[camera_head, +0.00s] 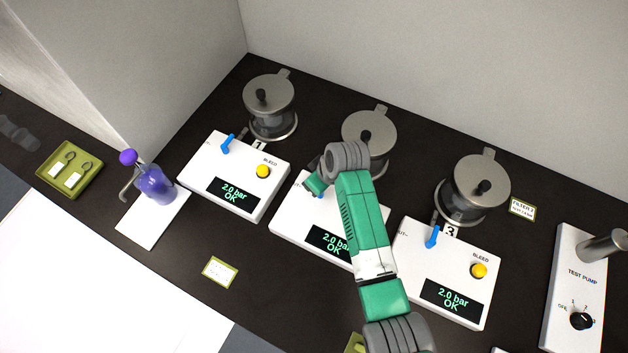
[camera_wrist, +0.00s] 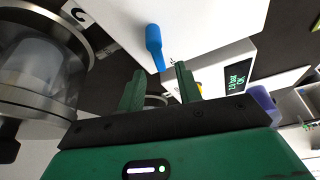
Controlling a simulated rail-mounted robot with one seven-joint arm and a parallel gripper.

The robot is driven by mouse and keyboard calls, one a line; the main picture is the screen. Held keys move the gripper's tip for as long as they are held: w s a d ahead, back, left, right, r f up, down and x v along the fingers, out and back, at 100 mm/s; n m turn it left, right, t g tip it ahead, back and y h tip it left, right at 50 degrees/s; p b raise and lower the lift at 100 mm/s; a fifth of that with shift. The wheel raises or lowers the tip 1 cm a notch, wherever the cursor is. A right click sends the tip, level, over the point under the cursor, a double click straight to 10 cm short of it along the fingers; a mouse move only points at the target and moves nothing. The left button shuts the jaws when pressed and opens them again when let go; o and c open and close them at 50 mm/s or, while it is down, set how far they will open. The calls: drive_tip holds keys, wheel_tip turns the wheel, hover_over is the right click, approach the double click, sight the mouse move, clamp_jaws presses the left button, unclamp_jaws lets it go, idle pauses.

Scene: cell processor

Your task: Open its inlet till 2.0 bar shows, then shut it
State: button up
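Three white control boxes stand in a row: left box (camera_head: 205,150), middle box (camera_head: 290,225) and right box (camera_head: 410,262). Their displays, left (camera_head: 233,191), middle (camera_head: 335,242) and right (camera_head: 455,297), all read 2.0 bar OK. Blue levers show on the left box (camera_head: 228,144) and right box (camera_head: 433,237). The middle lever is mostly hidden behind my arm. In the wrist view, a blue lever (camera_wrist: 154,45) on a white box lies at the fingertips of my gripper (camera_wrist: 160,72). The fingers stand apart; contact is not visible.
Metal filter housings (camera_head: 268,98) (camera_head: 372,130) (camera_head: 478,190) stand behind the boxes. Yellow bleed buttons show left (camera_head: 263,171) and right (camera_head: 479,270). A test pump (camera_head: 572,290) is at right. A purple bottle (camera_head: 155,186) and green tray (camera_head: 70,170) are at left.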

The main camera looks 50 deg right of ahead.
drive_tip(key=shift+x, duration=1.15)
clamp_jaws()
drive_tip(key=shift+a+n+y+b, duration=0.15)
drive_tip(key=shift+n+y, duration=0.15)
drive_tip(key=shift+n, duration=0.5)
drive_tip(key=shift+a+n+y+b, duration=0.2)
drive_tip(key=shift+n+y, duration=0.1)
drive_tip(key=shift+n, duration=0.5)
unclamp_jaws()
